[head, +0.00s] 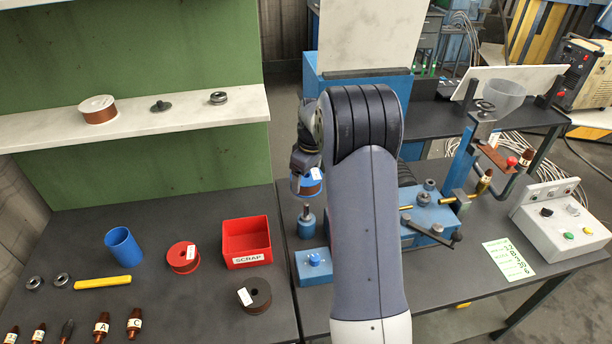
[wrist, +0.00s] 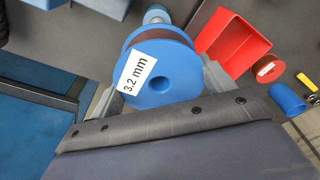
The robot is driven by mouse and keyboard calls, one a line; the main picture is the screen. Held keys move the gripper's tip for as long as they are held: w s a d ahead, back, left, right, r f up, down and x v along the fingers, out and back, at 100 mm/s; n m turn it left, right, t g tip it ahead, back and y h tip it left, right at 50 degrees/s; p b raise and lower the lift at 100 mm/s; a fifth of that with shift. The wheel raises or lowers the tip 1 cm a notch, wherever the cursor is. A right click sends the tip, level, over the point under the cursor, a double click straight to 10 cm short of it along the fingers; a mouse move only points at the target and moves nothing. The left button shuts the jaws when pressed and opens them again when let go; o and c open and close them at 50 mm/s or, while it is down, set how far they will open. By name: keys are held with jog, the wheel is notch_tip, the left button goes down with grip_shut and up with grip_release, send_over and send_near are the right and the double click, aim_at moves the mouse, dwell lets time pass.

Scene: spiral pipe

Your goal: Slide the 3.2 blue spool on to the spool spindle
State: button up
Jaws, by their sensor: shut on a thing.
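The blue spool (head: 308,186) has brown wire and a white label. In the wrist view the blue spool (wrist: 172,88) shows its flange and the label reads 3.2 mm. My gripper (head: 303,172) is shut on the spool; its fingers (wrist: 165,85) lie on both sides of it. The spool spindle (head: 307,222) is a blue post on the bench. It stands upright below the spool, with its thin rod reaching up toward the spool's underside. I cannot tell whether the rod tip is inside the spool's hole. A blue base part also shows beyond the spool in the wrist view (wrist: 157,14).
A red SCRAP bin (head: 246,243), a red spool (head: 183,257), a dark spool (head: 254,296) and a blue cup (head: 123,246) stand to the left. A blue block with a knob (head: 314,264) sits just in front of the spindle. My arm hides part of the bench machine.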

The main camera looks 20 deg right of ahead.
dwell(0.4)
jog(key=b, duration=0.4)
send_over(307, 204)
jog(key=shift+w+f, duration=0.15)
jog(key=shift+f, duration=2.7)
jog(key=shift+f+b, duration=2.45)
jog(key=shift+f, duration=1)
jog(key=o, duration=1.3)
jog(key=shift+o, duration=1.4)
jog(key=shift+f, duration=0.1)
jog(key=r, duration=0.3)
jog(key=s+r, duration=0.1)
jog(key=r, duration=0.3)
jog(key=r+b, duration=0.1)
jog(key=r, duration=0.3)
jog(key=shift+s+d, duration=0.15)
jog(key=shift+d, duration=0.2)
